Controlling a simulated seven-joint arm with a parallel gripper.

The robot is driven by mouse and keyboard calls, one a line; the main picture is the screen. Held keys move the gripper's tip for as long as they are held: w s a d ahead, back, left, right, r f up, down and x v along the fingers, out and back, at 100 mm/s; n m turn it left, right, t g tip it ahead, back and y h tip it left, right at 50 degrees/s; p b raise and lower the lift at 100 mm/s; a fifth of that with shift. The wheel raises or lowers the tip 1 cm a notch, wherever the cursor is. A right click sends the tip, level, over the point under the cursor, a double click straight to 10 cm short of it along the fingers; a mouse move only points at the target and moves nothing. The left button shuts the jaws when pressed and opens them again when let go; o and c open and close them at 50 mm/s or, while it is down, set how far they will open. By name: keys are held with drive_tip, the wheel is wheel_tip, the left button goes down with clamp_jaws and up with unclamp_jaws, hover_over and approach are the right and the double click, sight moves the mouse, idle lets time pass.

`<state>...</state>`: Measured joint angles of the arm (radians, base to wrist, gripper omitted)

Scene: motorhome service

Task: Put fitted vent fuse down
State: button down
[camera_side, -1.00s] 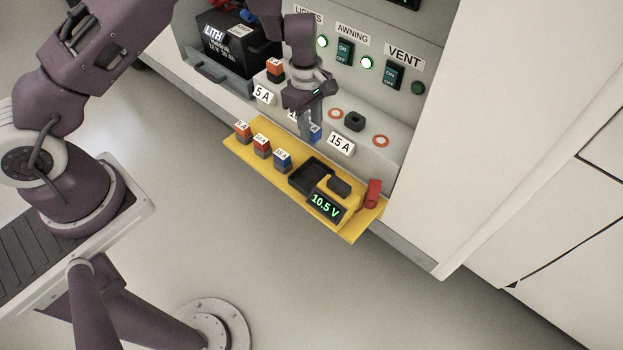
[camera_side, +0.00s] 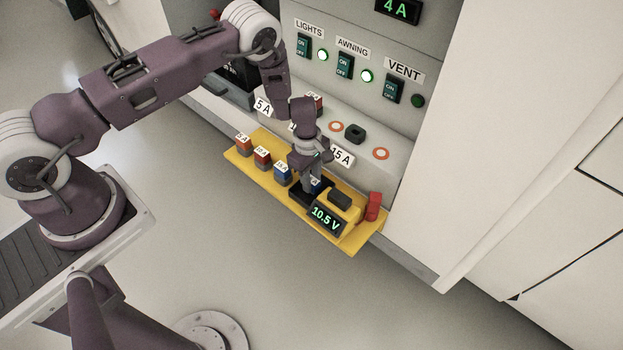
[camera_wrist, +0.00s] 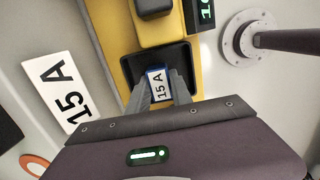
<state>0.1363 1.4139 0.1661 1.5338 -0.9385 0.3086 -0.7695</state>
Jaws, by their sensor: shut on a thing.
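The vent fuse (camera_wrist: 158,86) is a blue block with a white "15 A" label. My gripper (camera_wrist: 160,92) is shut on it, with one finger on each side. In the side view my gripper (camera_side: 311,187) points down at the black tray (camera_side: 296,195) on the yellow shelf, and only a little blue shows below it. In the wrist view the fuse lies within the outline of the black tray (camera_wrist: 130,70). I cannot tell whether it touches the tray floor. The VENT switch (camera_side: 394,90) has a dark lamp (camera_side: 418,101) beside it.
The fuse ledge (camera_side: 395,168) with orange rings is behind. LIGHTS and AWNING lamps glow green.

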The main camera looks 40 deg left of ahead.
drive_tip(key=shift+f, duration=0.1)
drive_tip(key=c, duration=1.1)
unclamp_jaws()
drive_tip(key=shift+c, duration=0.2)
